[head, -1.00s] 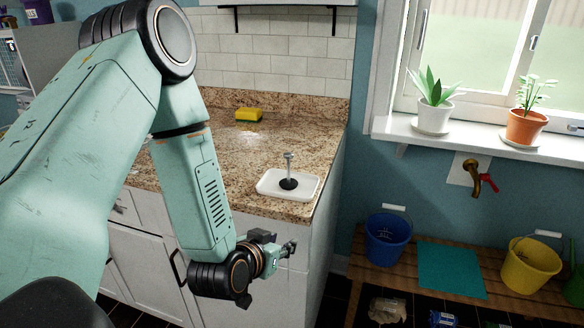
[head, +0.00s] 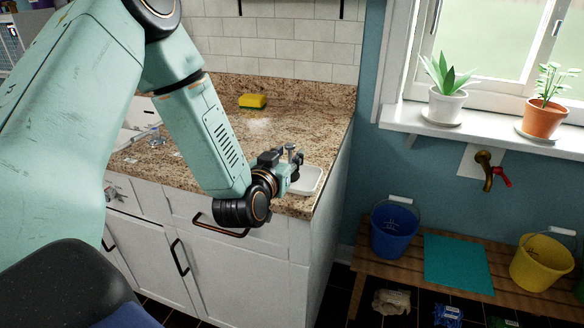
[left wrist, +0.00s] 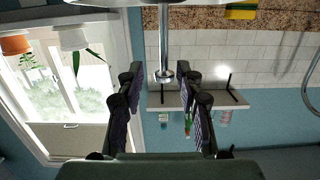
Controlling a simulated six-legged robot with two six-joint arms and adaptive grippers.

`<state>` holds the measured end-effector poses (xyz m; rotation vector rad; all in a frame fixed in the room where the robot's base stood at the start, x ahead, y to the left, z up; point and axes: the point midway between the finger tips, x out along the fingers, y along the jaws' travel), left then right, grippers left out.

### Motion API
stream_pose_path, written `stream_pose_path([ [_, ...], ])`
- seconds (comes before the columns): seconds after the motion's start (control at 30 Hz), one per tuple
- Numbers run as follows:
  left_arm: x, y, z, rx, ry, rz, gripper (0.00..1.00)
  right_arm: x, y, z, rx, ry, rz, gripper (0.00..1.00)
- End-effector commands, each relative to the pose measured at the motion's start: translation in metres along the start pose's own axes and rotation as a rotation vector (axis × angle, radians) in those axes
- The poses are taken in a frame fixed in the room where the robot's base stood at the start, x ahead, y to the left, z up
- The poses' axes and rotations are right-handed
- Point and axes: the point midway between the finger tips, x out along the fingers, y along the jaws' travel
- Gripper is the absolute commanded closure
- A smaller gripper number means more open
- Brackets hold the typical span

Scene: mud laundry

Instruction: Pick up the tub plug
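The tub plug, a metal stem with a round knob (head: 291,149), stands upright in a white tray (head: 310,180) at the right front corner of the granite counter. Its black base is hidden behind my left gripper (head: 290,165) in the head view. In the left wrist view, which is upside down, the stem (left wrist: 163,40) comes down from the top edge between the two fingers of my left gripper (left wrist: 165,85). The fingers are apart, with a gap on each side of the stem. My right gripper is not in view.
A yellow sponge (head: 253,101) lies at the back of the counter. Right of the counter, a wooden bench (head: 410,262) holds a blue bucket (head: 395,232), a teal mat (head: 457,265) and a yellow bucket (head: 541,262). The counter's middle is mostly clear.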

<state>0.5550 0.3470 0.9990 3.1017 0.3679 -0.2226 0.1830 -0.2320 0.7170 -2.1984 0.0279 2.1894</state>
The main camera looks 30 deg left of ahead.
Motion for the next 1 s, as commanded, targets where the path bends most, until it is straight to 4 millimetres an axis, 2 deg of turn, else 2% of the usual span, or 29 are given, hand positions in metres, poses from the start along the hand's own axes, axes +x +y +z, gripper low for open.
stream_pose_path([
  [0.1,0.017,0.001,0.003,0.002,0.001,0.0,0.64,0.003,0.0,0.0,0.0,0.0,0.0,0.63],
  [0.2,0.026,0.001,0.003,0.001,0.0,0.0,0.64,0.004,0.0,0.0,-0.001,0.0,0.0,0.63],
  [0.5,0.031,0.001,0.002,0.0,-0.002,0.0,0.65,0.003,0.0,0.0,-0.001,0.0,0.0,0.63],
  [0.9,0.031,0.0,0.002,0.0,-0.002,0.0,0.99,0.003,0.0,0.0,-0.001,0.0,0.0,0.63],
  [1.0,0.031,0.0,0.002,0.0,-0.002,0.0,1.0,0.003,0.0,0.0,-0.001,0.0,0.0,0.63],
])
